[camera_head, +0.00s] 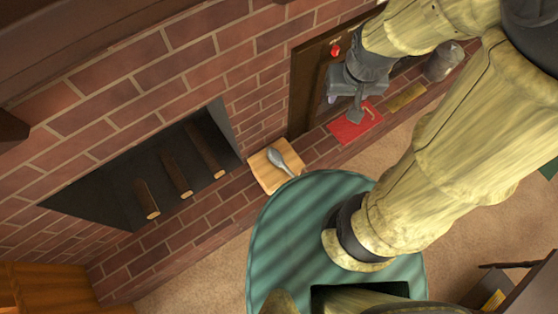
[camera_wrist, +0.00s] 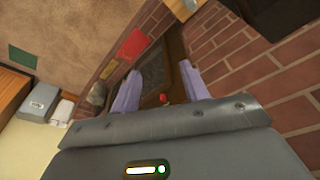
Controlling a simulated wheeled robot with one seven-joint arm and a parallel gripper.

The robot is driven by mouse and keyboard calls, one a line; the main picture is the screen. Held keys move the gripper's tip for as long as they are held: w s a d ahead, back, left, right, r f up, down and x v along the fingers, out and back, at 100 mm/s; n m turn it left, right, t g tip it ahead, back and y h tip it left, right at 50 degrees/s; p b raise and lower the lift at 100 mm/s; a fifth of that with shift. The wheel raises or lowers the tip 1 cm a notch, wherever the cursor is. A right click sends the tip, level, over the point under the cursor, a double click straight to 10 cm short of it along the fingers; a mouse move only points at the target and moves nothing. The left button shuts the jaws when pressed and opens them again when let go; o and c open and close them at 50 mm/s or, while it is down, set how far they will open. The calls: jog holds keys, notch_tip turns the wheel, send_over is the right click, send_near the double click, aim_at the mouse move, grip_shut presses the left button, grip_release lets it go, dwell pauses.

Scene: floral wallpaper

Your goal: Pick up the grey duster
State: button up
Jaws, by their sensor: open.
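I cannot tell for sure which thing is the grey duster. A rounded, mottled grey object (camera_head: 444,62) stands on the brick ledge at the upper right; it also seems to show in the wrist view (camera_wrist: 97,94), left of the fingers. My gripper (camera_head: 345,106) is open and empty in front of the wood-framed dark panel, above the ledge. In the wrist view its two pale purple fingers (camera_wrist: 158,92) are wide apart, with the dark panel and a small red item (camera_wrist: 164,98) seen between them. The grey object is outside the fingers and apart from them.
A red flat item (camera_head: 352,124) and a yellow one (camera_head: 407,97) lie on the ledge. A grey spoon-shaped item (camera_head: 287,163) lies on a wooden board (camera_head: 265,177). A grey box (camera_wrist: 40,101) shows at the wrist view's left. The brick wall (camera_head: 170,75) is close.

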jog(key=w+a+f+n+b, duration=0.1)
jog(key=a+f+b, duration=0.1)
jog(key=f+b, duration=0.5)
jog(key=w+a+f+n+g+b, duration=0.1)
jog(key=a+f+n+b, duration=0.15)
jog(key=f+b, duration=0.45)
jog(key=w+a+f+b, duration=0.15)
jog(key=f+b, duration=0.35)
jog(key=f, duration=0.5)
jog(key=n+h+b, duration=0.2)
jog(key=n+b, duration=0.2)
jog(key=b, duration=1.2)
send_over(285, 166)
jog(key=s+a, duration=0.2)
jog(key=a, duration=0.1)
jog(key=s+a+x, duration=0.1)
jog(key=x, duration=0.9)
jog(key=s+a+f+x, duration=0.1)
jog(key=s+a+x, duration=0.1)
jog(key=x, duration=0.9)
jog(key=shift+a, duration=0.15)
jog(key=shift+f, duration=0.1)
jog(key=b+x, duration=0.4)
jog(key=x, duration=0.8)
jog(key=shift+a+f+b, duration=0.1)
jog(key=shift+b, duration=0.2)
jog(key=b+x, duration=0.2)
jog(key=x, duration=0.3)
jog(key=shift+s+f+b, duration=0.15)
jog(key=shift+b, duration=0.15)
